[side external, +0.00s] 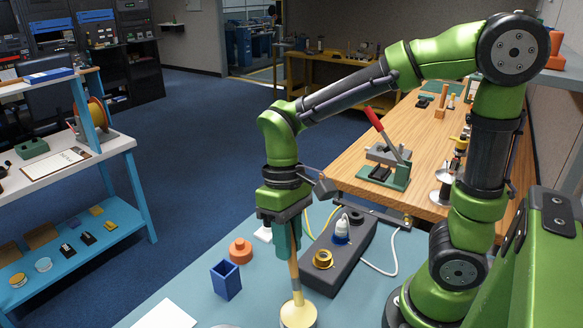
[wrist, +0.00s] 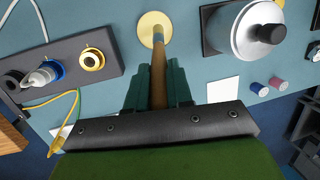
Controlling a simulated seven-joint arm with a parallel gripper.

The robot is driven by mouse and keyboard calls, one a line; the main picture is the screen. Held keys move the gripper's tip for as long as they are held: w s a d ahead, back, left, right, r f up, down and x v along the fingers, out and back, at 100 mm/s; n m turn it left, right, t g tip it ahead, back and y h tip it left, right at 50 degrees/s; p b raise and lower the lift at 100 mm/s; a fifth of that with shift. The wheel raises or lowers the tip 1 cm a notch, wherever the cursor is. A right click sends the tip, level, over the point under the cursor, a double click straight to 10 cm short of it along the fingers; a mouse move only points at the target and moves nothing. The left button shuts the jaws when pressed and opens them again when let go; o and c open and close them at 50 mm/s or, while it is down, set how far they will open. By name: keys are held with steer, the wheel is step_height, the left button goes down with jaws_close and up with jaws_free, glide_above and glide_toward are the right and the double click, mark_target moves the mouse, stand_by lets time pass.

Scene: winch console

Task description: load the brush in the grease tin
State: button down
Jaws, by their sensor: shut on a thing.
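My gripper (wrist: 158,72) has green fingers and is shut on a brush (wrist: 158,82) with a wooden handle. In the side view the brush (side external: 294,276) hangs nearly upright below my gripper (side external: 285,240). Its grey-blue ferrule is at the low end. A round, pale yellow tin (side external: 298,316), apparently the grease tin, stands at the bottom edge under the brush.
A dark console (side external: 336,272) with a brass ring (side external: 323,259) and a blue-white connector lies right of the brush. A blue open box (side external: 226,280) and an orange knobbed part (side external: 240,251) stand to the left. A grey drum (wrist: 262,32) is near the tin in the wrist view.

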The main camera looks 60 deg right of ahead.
steer(key=shift+r, duration=1.9)
